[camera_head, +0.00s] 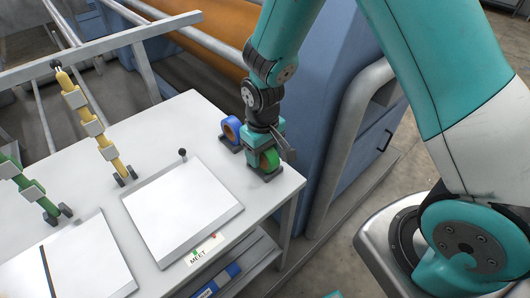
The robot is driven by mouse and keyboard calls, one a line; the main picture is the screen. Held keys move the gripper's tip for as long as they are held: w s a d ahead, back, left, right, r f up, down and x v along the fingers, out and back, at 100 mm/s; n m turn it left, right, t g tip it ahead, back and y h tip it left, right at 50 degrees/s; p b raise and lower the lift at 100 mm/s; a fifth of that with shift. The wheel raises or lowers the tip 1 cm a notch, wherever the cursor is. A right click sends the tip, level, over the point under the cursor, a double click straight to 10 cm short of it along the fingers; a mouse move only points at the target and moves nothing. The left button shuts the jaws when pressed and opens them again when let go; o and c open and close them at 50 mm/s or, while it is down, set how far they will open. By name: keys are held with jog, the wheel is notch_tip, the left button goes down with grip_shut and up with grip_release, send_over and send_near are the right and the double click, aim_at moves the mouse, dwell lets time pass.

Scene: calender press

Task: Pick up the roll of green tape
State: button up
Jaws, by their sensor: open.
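The roll of green tape (268,159) stands upright on a small dark base near the right edge of the white table (236,182). My gripper (267,158) is right over the roll, pointing down, with its jaws around or close beside it. The jaws are open, but the arm's end hides part of the roll, and I cannot tell whether they touch it. A roll of blue tape (231,128) stands on a similar base just behind and to the left.
A white board with a small black knob (182,153) lies left of the green tape. Yellow (95,125) and green (30,187) jointed pieces stand further left. A blue machine body (325,100) rises close behind the table's right end. A shelf with blue items (222,281) is below.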

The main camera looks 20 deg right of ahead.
jog(key=shift+f, duration=0.2)
jog(key=c, duration=1)
jog(key=shift+r, duration=0.1)
notch_tip(320, 180, up, 20)
jog(key=b, duration=0.2)
jog(key=shift+b, duration=0.4)
jog(key=shift+o, duration=0.4)
